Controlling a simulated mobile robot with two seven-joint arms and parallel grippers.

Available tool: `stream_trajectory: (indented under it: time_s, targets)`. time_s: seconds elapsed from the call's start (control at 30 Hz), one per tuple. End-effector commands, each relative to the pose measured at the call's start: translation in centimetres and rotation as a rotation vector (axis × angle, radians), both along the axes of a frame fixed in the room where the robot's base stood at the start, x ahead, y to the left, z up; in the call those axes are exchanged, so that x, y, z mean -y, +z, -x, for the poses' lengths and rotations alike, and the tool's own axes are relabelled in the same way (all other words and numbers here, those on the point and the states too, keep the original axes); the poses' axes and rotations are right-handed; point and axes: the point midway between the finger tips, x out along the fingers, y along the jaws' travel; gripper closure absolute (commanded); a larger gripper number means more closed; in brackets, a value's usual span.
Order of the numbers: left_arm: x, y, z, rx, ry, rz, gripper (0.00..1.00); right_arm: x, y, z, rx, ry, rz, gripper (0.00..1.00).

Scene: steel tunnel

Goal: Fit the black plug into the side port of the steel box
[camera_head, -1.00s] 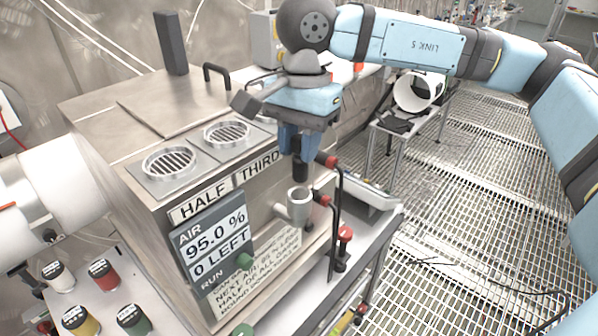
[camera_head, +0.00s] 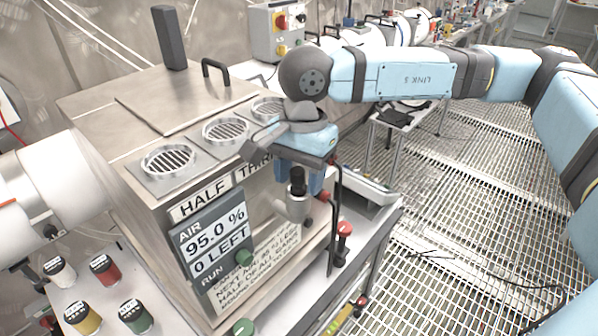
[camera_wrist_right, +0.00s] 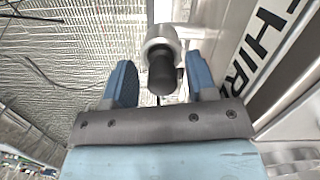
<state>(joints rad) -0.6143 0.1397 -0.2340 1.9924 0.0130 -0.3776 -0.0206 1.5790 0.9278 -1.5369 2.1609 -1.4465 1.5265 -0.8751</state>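The steel box (camera_head: 120,110) stands at the left in the head view. Its side port (camera_head: 294,208) is a short upturned metal elbow on the right-hand face; it also shows in the wrist view (camera_wrist_right: 165,38). The black plug (camera_head: 297,181) stands upright at the mouth of the port; how deep it sits is hidden. In the wrist view the plug (camera_wrist_right: 162,77) lies between the two blue fingers of my right gripper (camera_wrist_right: 161,84), with a gap on each side. My right gripper (camera_head: 300,178) is open around it. My left gripper is not in view.
Black rods with red knobs (camera_head: 344,229) stand close right of the port. Several lidded jars (camera_head: 104,269) sit on the lower left shelf. A control box (camera_head: 278,32) stands behind.

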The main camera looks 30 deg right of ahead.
Motion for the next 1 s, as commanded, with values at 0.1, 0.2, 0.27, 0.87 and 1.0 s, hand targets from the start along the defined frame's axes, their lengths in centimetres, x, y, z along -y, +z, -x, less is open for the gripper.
stream_trajectory:
  time_s: [0.1,0.2,0.27,0.87,1.0]
  targets:
    - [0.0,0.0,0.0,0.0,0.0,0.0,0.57,0.0,0.2,0.0,0.002,0.001,-0.001,0.48]
    - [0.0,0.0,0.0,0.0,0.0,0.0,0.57,0.0,0.5,-0.1,0.004,0.0,-0.002,0.48]
    - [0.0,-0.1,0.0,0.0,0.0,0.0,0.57,0.0,1.1,-0.1,0.004,0.0,-0.003,0.48]
    - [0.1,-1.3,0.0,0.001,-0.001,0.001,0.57,1.1,11.6,-0.8,0.005,0.001,-0.003,0.48]
    - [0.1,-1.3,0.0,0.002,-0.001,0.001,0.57,1.2,12.2,-0.8,0.005,0.002,-0.003,0.48]
